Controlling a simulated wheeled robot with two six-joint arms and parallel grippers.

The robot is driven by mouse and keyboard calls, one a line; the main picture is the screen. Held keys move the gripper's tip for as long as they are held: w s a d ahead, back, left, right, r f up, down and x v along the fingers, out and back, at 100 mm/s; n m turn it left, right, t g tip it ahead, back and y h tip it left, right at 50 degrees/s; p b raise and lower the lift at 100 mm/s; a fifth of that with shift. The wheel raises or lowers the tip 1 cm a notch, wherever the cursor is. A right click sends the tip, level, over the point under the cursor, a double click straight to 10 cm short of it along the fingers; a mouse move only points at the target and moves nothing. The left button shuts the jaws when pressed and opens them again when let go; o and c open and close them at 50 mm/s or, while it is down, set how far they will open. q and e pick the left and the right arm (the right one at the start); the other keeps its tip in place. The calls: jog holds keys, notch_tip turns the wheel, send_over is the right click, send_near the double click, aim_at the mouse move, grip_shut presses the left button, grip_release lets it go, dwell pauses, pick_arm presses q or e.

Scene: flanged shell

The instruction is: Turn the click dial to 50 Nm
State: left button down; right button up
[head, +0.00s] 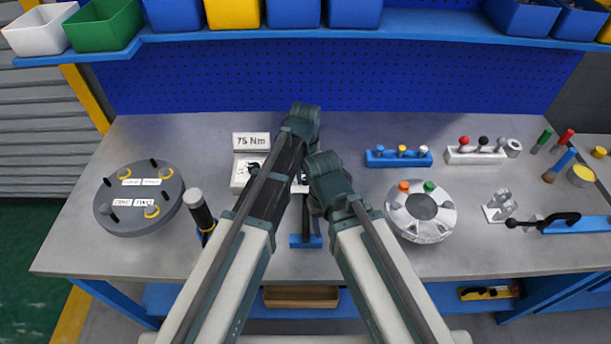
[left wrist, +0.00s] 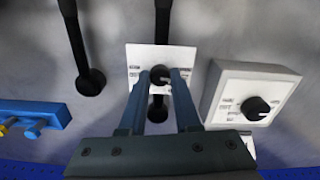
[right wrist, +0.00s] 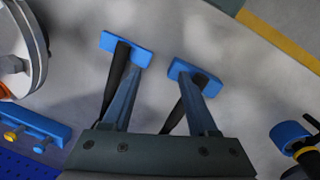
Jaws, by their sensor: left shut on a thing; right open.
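A white dial plate with small dark labels (left wrist: 135,55) lies on the bench, with a black knob (left wrist: 160,73) at its middle. My left gripper (left wrist: 160,76) is shut on this knob, a finger on either side. The labels and the knob's pointer are too small or hidden to read. In the head view the arms cover most of this plate. A sign reading 75 Nm (head: 251,141) stands behind a white box (head: 240,178), which also carries a black knob (left wrist: 257,108). My right gripper (right wrist: 163,72) is open and empty above the bench.
A grey disc (head: 140,215) lies at left and a round flanged part (head: 422,225) at right. Blue and white peg racks (head: 398,160) stand behind.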

pick_arm(q)
jog(key=m, duration=1)
jog(key=shift+m, duration=0.3)
dwell(0.4)
jog(key=c, duration=0.6)
grip_release()
jog(key=shift+r, duration=0.15)
pick_arm(e)
jog(key=shift+r, duration=0.15)
pick_arm(q)
notch_tip(320, 180, up, 14)
jog(key=p, duration=1.4)
jog(key=shift+f, duration=0.2)
pick_arm(e)
notch_tip(320, 180, up, 14)
jog(key=shift+f, duration=0.2)
